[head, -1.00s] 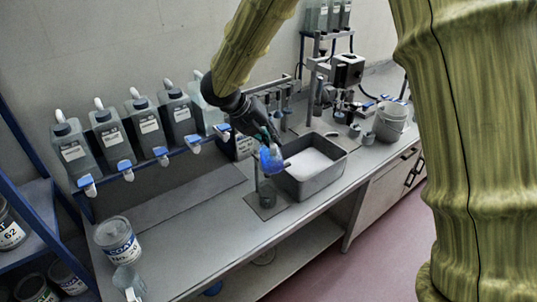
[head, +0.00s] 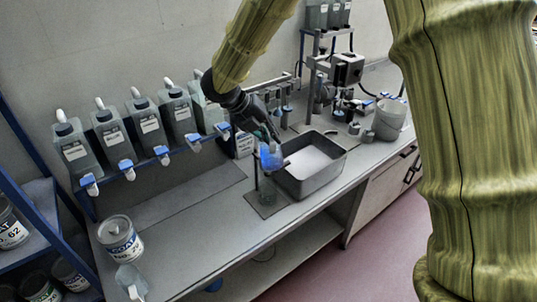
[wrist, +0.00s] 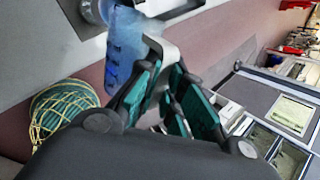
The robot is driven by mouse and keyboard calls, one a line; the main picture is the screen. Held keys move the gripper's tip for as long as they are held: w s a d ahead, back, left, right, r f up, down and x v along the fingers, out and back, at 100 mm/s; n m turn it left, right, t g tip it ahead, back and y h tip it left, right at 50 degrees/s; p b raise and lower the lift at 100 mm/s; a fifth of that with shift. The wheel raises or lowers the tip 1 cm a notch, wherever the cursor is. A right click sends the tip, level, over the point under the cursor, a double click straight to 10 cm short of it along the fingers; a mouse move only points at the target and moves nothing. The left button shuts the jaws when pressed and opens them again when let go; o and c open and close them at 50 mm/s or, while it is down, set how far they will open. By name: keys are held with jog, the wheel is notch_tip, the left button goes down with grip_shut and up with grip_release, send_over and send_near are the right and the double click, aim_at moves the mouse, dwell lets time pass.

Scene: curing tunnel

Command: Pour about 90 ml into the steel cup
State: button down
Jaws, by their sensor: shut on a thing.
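My gripper (head: 264,137) is shut on a clear jug (head: 270,155) with blue liquid in it, held above the bench. In the wrist view the jug (wrist: 124,48) lies beyond the fingers (wrist: 168,88), which close around its grey handle (wrist: 160,46). The jug looks tilted; its exact angle is hard to tell. A small grey cup (head: 267,194), likely the steel cup, stands on a dark square pad (head: 257,209) just below the jug. Part of a round metal rim (wrist: 88,12) shows in the wrist view. The cup's inside and its liquid level cannot be made out.
A grey tray (head: 322,181) with white contents stands close right of the cup. Several bottles with blue taps (head: 152,130) line the back left. A paint can (head: 120,240) and a clear beaker (head: 130,281) stand at the front left. Bench between is clear.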

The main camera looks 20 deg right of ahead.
aim_at(274, 158)
jog(key=shift+s+a+f+t+b, duration=0.15)
jog(key=shift+s+f+t+b, duration=0.35)
jog(key=shift+b, duration=0.8)
jog(key=shift+s+a+f+t+b, duration=0.1)
jog(key=shift+s+f+t+b, duration=0.2)
jog(key=shift+s+b, duration=0.7)
jog(key=b, duration=0.3)
jog(key=shift+f+m, duration=0.25)
jog(key=shift+m, duration=0.15)
jog(key=shift+r+t, duration=0.2)
jog(key=shift+t, duration=0.1)
jog(key=shift+s+f+b, duration=0.15)
jog(key=shift+f+b, duration=0.1)
jog(key=shift+b, duration=0.45)
jog(key=b, duration=0.3)
jog(key=s+f+t+b, duration=0.1)
jog(key=b, duration=0.2)
jog(key=shift+a+f+m+t+h, duration=0.15)
jog(key=shift+m+t+h, duration=0.15)
jog(key=shift+h, duration=0.1)
jog(key=shift+s+f+b, duration=0.2)
jog(key=shift+f+b, duration=0.05)
jog(key=shift+b, duration=0.65)
jog(key=shift+s+f+b, duration=0.1)
jog(key=shift+b, duration=0.25)
jog(key=shift+f+t+b, duration=0.1)
jog(key=shift+t+b, duration=0.3)
jog(key=shift+b, duration=0.25)
